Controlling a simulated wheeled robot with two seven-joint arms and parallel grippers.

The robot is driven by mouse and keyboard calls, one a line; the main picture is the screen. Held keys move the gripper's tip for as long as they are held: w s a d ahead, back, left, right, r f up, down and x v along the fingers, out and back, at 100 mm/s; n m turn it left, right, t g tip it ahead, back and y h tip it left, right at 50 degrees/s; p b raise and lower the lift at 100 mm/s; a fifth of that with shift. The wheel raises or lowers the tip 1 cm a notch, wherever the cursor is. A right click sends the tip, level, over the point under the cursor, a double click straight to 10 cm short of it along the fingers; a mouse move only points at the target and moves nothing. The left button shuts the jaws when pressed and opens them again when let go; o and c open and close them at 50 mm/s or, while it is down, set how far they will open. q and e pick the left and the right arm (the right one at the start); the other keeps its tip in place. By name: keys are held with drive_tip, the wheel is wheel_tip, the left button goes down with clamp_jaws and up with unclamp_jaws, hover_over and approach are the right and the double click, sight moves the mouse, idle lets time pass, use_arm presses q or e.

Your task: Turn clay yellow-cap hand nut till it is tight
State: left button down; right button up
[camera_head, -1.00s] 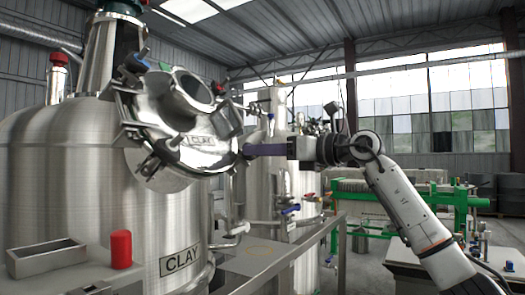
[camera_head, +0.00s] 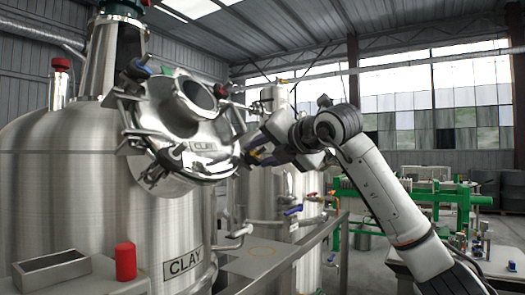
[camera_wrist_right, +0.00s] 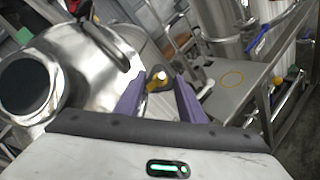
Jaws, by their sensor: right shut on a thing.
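The clay tank (camera_head: 80,185) stands at the left with a CLAY plate on its side. Its round steel lid (camera_head: 185,125) is tilted on the shoulder, with several clamps and hand nuts around its rim. The yellow-cap hand nut (camera_head: 257,153) is at the lid's right edge, mostly covered by my gripper. In the right wrist view the yellow nut (camera_wrist_right: 155,80) shows between the purple fingertips. My right gripper (camera_head: 252,157) is shut on this nut, coming from the right; its fingers also show in the wrist view (camera_wrist_right: 158,88). How tight the nut sits cannot be told. My left gripper is out of view.
A red cylinder (camera_head: 125,261) and an open metal box (camera_head: 52,270) are at the front left. A steel platform (camera_head: 258,262) with a railing lies below the lid. A second tank (camera_head: 275,195) stands behind. Green-framed equipment (camera_head: 430,192) is at the right.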

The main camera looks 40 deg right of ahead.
drive_tip(key=shift+a+r+m+g+h+p, duration=0.25)
drive_tip(key=shift+m+g+h+p, duration=0.25)
drive_tip(key=shift+m, duration=0.5)
drive_tip(key=shift+r+m+g+h+p, duration=0.1)
drive_tip(key=shift+m+g+h+p, duration=0.2)
drive_tip(key=shift+m+g+p, duration=0.55)
drive_tip(key=shift+w+m, duration=0.1)
drive_tip(key=shift+m, duration=1.05)
drive_tip(key=o, duration=1)
drive_tip(key=shift+o, duration=0.2)
drive_tip(key=b+v, duration=0.1)
drive_tip(key=v, duration=0.9)
drive_tip(key=shift+a, duration=0.2)
